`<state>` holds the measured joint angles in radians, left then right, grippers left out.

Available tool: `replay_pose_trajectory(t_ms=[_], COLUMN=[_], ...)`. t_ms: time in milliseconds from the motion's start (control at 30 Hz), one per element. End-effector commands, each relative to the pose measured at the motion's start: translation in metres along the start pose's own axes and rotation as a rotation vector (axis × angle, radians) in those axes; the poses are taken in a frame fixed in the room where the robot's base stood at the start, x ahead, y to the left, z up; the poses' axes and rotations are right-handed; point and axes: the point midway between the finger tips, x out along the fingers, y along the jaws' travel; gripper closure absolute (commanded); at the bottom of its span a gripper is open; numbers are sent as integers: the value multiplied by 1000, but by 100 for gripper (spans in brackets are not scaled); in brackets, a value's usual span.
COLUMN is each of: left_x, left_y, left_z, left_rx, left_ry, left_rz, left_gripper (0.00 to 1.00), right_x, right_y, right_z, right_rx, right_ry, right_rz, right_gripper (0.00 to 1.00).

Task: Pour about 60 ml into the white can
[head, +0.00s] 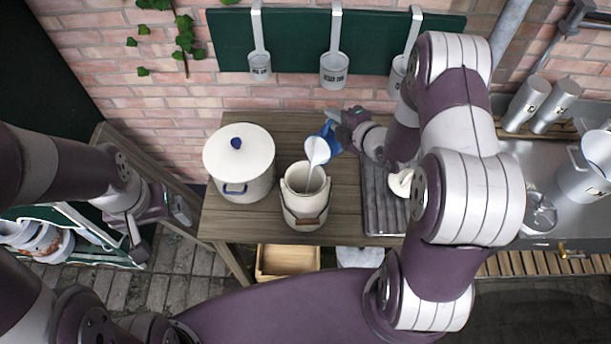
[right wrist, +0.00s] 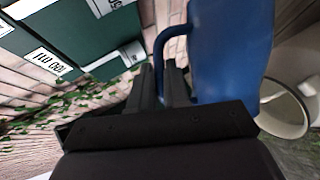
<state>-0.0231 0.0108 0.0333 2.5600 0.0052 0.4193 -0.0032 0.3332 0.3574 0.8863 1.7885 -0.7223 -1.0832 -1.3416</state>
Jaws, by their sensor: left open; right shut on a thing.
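The white can (head: 303,212), open at the top with a wooden grip on its handle, stands upright on the wooden table. My right gripper (head: 345,122) is shut on the handle of a blue jug (head: 326,138). The jug is tilted over the can, its pale inside facing the can's mouth. A thin white stream appears to run from its lip into the can. In the right wrist view the blue jug (right wrist: 232,50) hides part of the can (right wrist: 285,108). The level inside the can cannot be told. My left gripper (head: 160,222) is open and empty, left of the table.
A large white lidded pot (head: 239,165) with a blue knob stands left of the can. A ridged drainer (head: 378,205) lies to the right with a white cup (head: 400,184). Ladles (head: 333,68) hang from a green board (head: 290,40) behind.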

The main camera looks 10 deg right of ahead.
Motion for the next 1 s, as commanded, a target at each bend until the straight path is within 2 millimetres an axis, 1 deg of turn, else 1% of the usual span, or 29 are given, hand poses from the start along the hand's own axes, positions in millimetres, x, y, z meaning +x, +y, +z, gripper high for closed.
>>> replay_pose_trajectory(t_ms=[1000], left_x=[-1], left_y=[0], left_z=[0], left_rx=[0], left_ry=[0], left_rz=[0], left_gripper=[2], right_x=[-4], right_y=[4], right_z=[-8], right_rx=[-60], right_ry=[-24], right_rz=[26], right_gripper=[100])
